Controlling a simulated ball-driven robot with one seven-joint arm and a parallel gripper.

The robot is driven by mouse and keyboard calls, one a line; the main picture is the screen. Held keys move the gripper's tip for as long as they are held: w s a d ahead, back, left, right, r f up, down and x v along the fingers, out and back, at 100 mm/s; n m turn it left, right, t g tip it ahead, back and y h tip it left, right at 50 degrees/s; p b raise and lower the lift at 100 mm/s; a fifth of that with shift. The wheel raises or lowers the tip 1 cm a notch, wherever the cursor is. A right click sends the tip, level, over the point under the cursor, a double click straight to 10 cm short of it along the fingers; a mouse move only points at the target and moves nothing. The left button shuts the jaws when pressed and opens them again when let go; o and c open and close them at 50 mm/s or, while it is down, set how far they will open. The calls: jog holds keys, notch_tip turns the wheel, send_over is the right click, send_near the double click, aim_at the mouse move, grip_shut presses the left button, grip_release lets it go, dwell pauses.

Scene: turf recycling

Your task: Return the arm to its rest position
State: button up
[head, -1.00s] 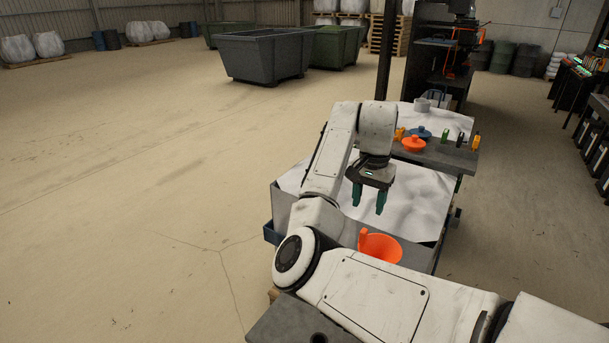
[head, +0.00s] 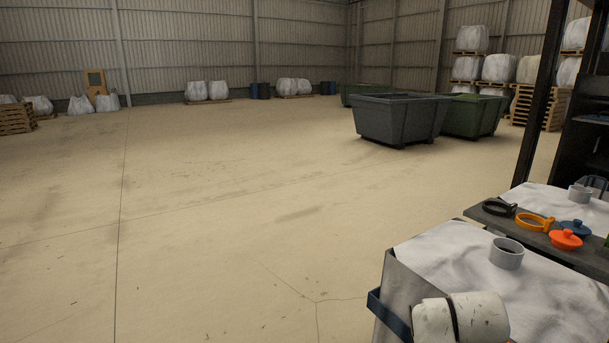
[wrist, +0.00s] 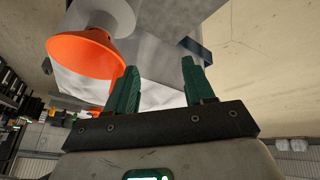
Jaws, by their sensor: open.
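My gripper (wrist: 157,92) shows in the wrist view with its two green fingers apart and nothing between them. An orange funnel (wrist: 85,55) is to the left of the fingers in that view, apart from them. A white bag with a grey side lies behind the fingers. In the head view only a white part of my arm shows at the bottom right, in front of the white bag (head: 440,250); my gripper is outside that view.
A dark shelf (head: 535,232) carries a black ring (head: 498,208), an orange ring clamp (head: 534,222), and orange (head: 565,240) and blue (head: 575,229) lids. A grey collar (head: 506,254) stands on the bag. Grey (head: 398,120) and green (head: 473,116) skips stand farther back. Open floor lies left.

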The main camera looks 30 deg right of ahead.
jog(key=s+a+f+n+t+y, duration=0.1)
jog(key=s+a+f+n+y, duration=0.15)
jog(key=a, duration=0.55)
jog(key=s+a+f+n+t+y, duration=0.1)
jog(key=a+f+n, duration=0.15)
jog(key=a, duration=0.55)
jog(key=s+a+f+n+t+y, duration=0.15)
jog(key=a+n, duration=0.25)
jog(key=a, duration=0.4)
jog(key=s+d+f+m+g+b, duration=0.1)
jog(key=s+f+g+b, duration=0.2)
jog(key=s+f, duration=0.6)
jog(key=shift+s+f+g, duration=0.4)
jog(key=shift+s+g, duration=0.55)
jog(key=shift+s, duration=0.25)
